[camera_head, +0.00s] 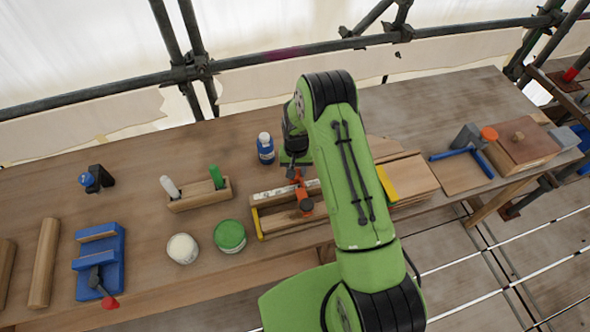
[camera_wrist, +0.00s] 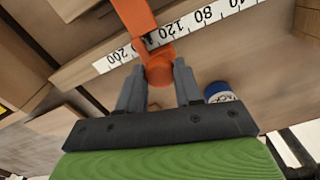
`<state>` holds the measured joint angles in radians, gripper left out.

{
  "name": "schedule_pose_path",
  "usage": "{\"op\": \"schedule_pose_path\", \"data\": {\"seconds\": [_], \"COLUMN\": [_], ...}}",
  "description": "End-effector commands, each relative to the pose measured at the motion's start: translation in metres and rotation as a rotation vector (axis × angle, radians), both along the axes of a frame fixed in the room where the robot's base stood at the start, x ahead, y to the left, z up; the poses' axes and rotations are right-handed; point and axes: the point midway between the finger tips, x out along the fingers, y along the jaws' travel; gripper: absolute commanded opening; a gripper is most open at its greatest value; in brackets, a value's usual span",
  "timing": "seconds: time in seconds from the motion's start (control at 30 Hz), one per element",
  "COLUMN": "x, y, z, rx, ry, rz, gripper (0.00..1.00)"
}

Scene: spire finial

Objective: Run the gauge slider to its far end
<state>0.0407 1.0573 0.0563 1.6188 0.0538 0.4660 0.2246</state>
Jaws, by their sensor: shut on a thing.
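The orange gauge slider (camera_head: 305,199) sits on a wooden gauge with a white numbered scale (camera_head: 272,192). The slider also shows in the wrist view (camera_wrist: 137,18), with its round orange knob between my two grey fingertips. My gripper (camera_wrist: 158,85) is shut on this knob. In the wrist view the scale (camera_wrist: 190,30) reads 200, 120, 80 and on; the slider covers the part between 200 and 120. In the head view my green arm hides the right part of the gauge, and my gripper (camera_head: 297,172) is over its back edge.
A blue-labelled bottle (camera_head: 265,148) stands just behind the gauge. A green-lidded tin (camera_head: 230,236) and a white-lidded tin (camera_head: 182,248) stand to its left. A wooden holder (camera_head: 199,194) with two handled tools is further left. Scaffold tubes run behind the bench.

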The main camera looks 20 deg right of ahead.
Motion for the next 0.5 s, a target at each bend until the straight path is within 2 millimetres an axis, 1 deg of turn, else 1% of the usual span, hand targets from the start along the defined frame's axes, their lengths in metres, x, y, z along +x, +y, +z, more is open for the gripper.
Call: {"op": "schedule_pose_path", "data": {"seconds": [0.17, 0.4, 0.5], "x": [0.001, 0.001, 0.001], "y": [-0.029, -0.087, -0.108], "z": [-0.003, -0.003, -0.003], "rx": [-0.003, -0.005, -0.004], "ry": [-0.002, -0.006, -0.006], "rz": [-0.005, -0.007, -0.006], "gripper": [0.00, 0.00, 0.00]}}
